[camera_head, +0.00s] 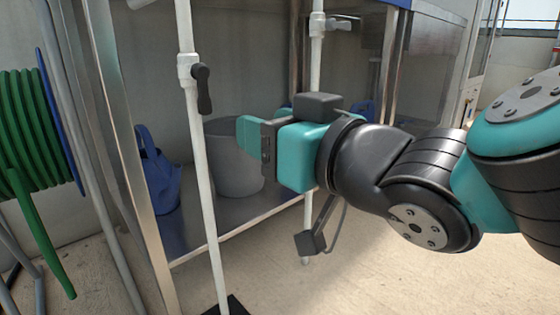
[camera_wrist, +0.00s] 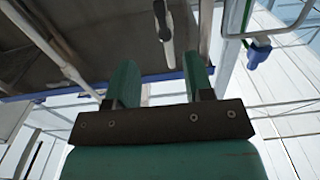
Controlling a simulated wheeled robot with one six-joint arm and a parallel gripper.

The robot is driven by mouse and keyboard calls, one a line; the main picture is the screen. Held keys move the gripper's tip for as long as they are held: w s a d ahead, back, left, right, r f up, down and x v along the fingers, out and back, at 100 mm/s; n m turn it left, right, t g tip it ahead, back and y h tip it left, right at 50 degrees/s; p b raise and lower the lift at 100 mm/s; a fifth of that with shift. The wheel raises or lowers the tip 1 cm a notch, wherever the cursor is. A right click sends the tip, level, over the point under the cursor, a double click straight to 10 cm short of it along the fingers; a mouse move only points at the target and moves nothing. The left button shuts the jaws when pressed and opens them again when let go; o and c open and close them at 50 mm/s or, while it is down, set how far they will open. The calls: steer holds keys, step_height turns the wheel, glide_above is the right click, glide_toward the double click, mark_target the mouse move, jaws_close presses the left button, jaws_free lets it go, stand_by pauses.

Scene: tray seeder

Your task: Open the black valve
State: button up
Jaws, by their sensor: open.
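The black valve (camera_head: 203,88) is a dark lever handle on a white upright pipe (camera_head: 187,68) in the head view. The lever hangs downward beside the pipe. My gripper (camera_head: 248,134) is teal and black, to the right of and below the lever, with its fingers pointing left toward the pipe. No contact with the lever shows. In the wrist view my gripper (camera_wrist: 160,78) has its two teal fingers apart with nothing between them. A lever-like part on a pipe (camera_wrist: 163,20) shows beyond the fingers; I cannot tell for certain that it is the black valve.
A second white pipe (camera_head: 316,62) with a grey-handled valve (camera_head: 341,23) stands behind my gripper. A grey bucket (camera_head: 233,165) and a blue watering can (camera_head: 160,180) stand on the metal shelf. A green hose reel (camera_head: 30,125) is at the left. Open floor lies at the lower right.

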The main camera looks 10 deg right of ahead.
steer(key=shift+s+d+b, duration=0.4)
steer(key=shift+s, duration=0.2)
steer(key=s+d+r+g+h+p, duration=0.3)
steer(key=s+d+r+g+p, duration=0.35)
steer(key=p, duration=0.95)
steer(key=s+d+r+g+h+p, duration=0.35)
steer(key=r+g+p, duration=0.6)
steer(key=p, duration=0.65)
step_height(320, 180, up, 35)
steer(key=t+p, duration=0.1)
steer(key=p, duration=3.4)
steer(key=shift+s+a+y, duration=0.25)
steer(key=shift+s+y, duration=0.1)
